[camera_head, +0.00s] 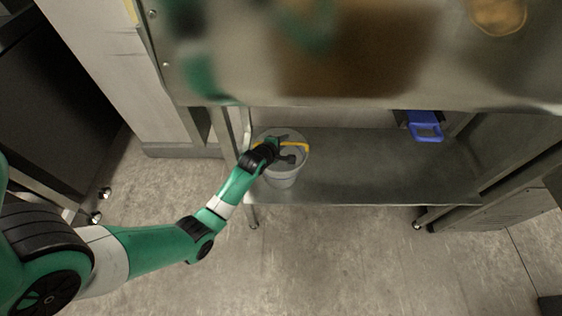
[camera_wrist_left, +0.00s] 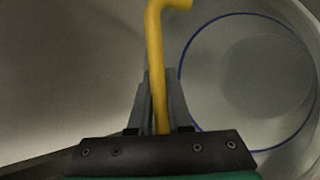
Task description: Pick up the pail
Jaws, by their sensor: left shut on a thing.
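The pail (camera_head: 283,177) is a light grey bucket with a yellow handle (camera_head: 297,146). In the head view it stands on the lower metal shelf, near the shelf's left end. My left gripper (camera_head: 286,148) is over the pail's opening, and the arm hides part of the rim. In the left wrist view the two fingers of my left gripper (camera_wrist_left: 158,105) are shut on the yellow handle (camera_wrist_left: 155,50). The pail's inside (camera_wrist_left: 250,75), with a blue ring line, shows to the right. My right gripper is not in view.
The lower shelf (camera_head: 370,165) is bare to the right of the pail. A blue object with a handle (camera_head: 425,125) is at the shelf's back right. The blurred upper tabletop (camera_head: 230,80) overhangs the shelf. Table legs stand at both ends. The floor (camera_head: 330,260) in front is clear.

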